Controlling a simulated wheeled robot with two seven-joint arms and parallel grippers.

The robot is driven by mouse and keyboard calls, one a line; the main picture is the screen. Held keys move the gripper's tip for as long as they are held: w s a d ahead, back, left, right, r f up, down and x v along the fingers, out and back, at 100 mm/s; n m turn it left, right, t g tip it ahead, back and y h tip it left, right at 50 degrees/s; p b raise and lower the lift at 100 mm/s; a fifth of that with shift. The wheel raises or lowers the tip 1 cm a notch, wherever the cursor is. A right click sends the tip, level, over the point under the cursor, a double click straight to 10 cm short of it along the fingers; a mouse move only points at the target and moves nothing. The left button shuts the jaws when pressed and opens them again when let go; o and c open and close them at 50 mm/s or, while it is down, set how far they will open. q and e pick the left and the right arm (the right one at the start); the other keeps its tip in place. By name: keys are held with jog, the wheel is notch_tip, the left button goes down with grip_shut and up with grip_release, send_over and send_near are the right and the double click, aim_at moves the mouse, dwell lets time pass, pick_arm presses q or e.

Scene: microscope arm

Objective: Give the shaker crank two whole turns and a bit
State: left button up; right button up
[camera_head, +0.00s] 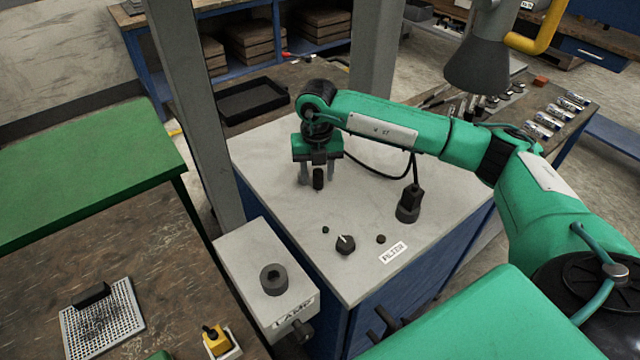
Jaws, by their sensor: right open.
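My right gripper (318,174) is open, pointing down over the pale top of the blue cabinet (265,160). A short dark upright peg (318,180) shows between its two grey fingers; it looks like a crank handle, but no label near it is visible. I cannot tell whether the fingers touch it. The gripper body hides its upper end and whatever is behind it. My left gripper is not in view.
A pointer knob (345,244) and small dark studs sit near the FILTER label (393,252). A black plug (408,205) with a cable stands to the right. The LAMP box (262,262) carries a round knob (273,279). Grey posts (190,110) rise behind.

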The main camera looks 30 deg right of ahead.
jog(key=shift+r+p, duration=1.95)
jog(key=shift+r, duration=2.1)
